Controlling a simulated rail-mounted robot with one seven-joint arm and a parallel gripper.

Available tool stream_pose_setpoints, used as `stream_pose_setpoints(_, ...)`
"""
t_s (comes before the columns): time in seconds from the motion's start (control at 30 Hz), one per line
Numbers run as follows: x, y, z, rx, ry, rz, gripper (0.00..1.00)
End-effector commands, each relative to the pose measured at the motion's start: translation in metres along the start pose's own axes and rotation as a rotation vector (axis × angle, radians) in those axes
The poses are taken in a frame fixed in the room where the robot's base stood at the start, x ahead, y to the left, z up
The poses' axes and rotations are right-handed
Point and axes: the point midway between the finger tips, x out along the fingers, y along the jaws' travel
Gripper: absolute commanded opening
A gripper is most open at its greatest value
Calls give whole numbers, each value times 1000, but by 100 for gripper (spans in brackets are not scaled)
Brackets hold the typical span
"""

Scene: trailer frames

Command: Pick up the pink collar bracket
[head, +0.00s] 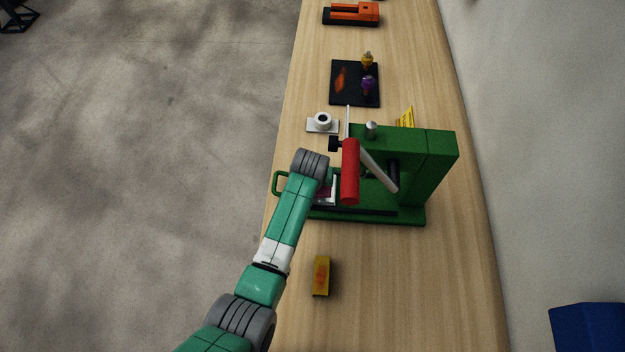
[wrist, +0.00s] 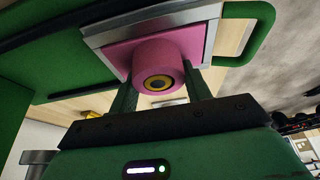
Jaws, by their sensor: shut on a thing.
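The pink collar bracket (wrist: 158,55) is a flat pink plate with a round collar and a dark, yellow-ringed bore. It sits in a grey metal frame (wrist: 110,42) in the wrist view. My gripper (wrist: 160,82) is shut on the collar, one dark finger on each side. In the head view a sliver of the pink bracket (head: 324,192) shows in the green press (head: 429,160), beside the red handle (head: 349,172). My arm hides the fingers and most of the bracket there.
The press's red handle and slanted metal lever (head: 378,172) stand close right of my wrist. A white collar bracket (head: 322,123) and a black mat (head: 343,98) lie beyond. A yellow box (head: 321,276) stands nearer. The near wooden table (head: 400,300) is mostly clear.

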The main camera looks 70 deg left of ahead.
Motion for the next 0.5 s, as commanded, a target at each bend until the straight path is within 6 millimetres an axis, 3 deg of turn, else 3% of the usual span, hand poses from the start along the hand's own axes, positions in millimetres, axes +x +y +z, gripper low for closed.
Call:
stream_pose_setpoints(0.3, -28, 0, -13, -1, 6, 1, 9)
stream_pose_setpoints(0.5, -37, -4, 7, 0, 4, 1, 9)
